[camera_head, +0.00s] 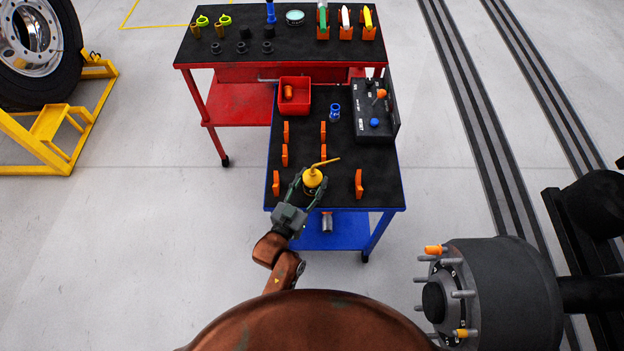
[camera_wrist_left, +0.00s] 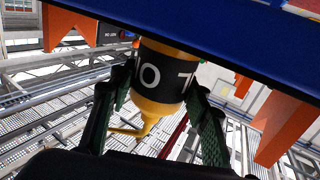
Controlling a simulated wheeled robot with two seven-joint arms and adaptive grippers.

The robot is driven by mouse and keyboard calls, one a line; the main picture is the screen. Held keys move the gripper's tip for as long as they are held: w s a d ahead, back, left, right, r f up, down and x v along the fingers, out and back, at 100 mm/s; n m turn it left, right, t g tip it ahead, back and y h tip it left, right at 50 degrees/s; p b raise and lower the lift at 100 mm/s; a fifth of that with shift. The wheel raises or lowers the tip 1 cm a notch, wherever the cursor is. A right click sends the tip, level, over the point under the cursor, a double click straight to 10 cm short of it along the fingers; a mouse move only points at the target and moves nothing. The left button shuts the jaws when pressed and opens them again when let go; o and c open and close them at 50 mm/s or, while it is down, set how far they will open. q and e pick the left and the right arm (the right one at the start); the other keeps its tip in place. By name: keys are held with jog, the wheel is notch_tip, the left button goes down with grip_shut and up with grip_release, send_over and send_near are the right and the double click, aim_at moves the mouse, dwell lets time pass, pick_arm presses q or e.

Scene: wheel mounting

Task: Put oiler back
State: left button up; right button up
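The oiler (camera_head: 312,177) is yellow with a thin spout pointing right. It is at the front part of the blue table's black top, between two orange brackets. My left gripper (camera_head: 310,187) reaches in from the front with one finger on each side of the oiler's body. In the left wrist view, the oiler (camera_wrist_left: 165,75) shows its black label with white letters, and the fingers press against both sides. It appears upside down in that view. Whether its base touches the table top cannot be told. My right gripper is not in view.
The blue table (camera_head: 388,190) carries orange brackets (camera_head: 358,183), a red bin (camera_head: 295,97), a blue part (camera_head: 334,113) and a black control box (camera_head: 375,110). A red table (camera_head: 230,50) stands behind. A wheel hub (camera_head: 500,290) is at lower right, a wheel (camera_head: 38,50) at upper left.

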aim_at(308, 187)
pick_arm(q)
jog(key=o, duration=0.4)
jog(key=shift+r, duration=0.1)
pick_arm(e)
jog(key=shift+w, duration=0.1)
pick_arm(q)
jog(key=shift+s+a, duration=0.1)
jog(key=shift+s, duration=0.05)
jog(key=p+v, duration=0.1)
jog(key=v, duration=0.3)
jog(key=shift+s+a+r, duration=0.1)
jog(key=shift+s+a, duration=0.05)
jog(key=shift+s, duration=0.1)
jog(key=p+v, duration=0.1)
jog(key=v, duration=0.6)
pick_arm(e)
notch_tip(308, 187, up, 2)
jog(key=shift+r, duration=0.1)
